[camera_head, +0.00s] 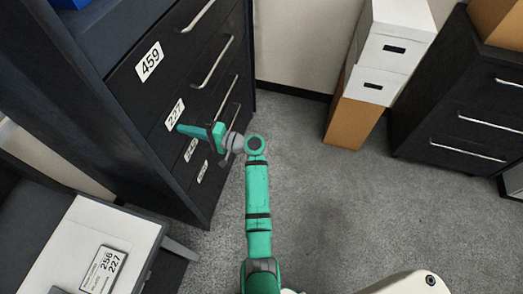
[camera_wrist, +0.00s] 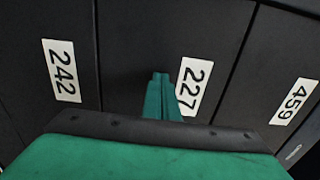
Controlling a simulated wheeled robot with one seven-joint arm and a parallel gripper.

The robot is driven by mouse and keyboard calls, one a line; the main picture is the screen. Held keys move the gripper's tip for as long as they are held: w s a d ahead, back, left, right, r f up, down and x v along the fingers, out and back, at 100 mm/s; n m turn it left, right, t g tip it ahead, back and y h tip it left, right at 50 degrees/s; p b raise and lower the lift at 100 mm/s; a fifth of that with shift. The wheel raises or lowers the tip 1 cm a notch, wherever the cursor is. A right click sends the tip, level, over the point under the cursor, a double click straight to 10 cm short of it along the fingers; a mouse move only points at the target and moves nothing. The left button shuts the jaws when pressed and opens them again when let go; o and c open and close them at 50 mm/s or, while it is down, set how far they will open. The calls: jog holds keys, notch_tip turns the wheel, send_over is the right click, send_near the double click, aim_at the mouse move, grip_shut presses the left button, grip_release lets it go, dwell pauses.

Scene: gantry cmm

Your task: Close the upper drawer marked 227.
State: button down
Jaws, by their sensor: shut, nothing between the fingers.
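The cabinet's black drawer marked 227 (camera_head: 194,90) is below the drawer marked 459 and above another labelled drawer, which reads 242 in the wrist view. Its front, with the white 227 label (camera_wrist: 191,86), fills the middle of the wrist view. It looks about level with its neighbours; I cannot tell whether a small gap remains. My green gripper (camera_head: 181,129) is shut and empty, its fingers pointing at the drawer front beside the label. In the wrist view the fingertips (camera_wrist: 160,77) are at or very near the front; contact is unclear.
A white-topped table (camera_head: 125,228) with a card reading 256 and 227 stands at lower left. White boxes (camera_head: 385,55) and another dark drawer cabinet (camera_head: 450,115) stand at right. The grey carpet (camera_head: 330,200) between is clear.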

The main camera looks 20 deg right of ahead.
jog(key=v, duration=1.4)
jog(key=shift+s, duration=0.1)
jog(key=shift+a, duration=0.1)
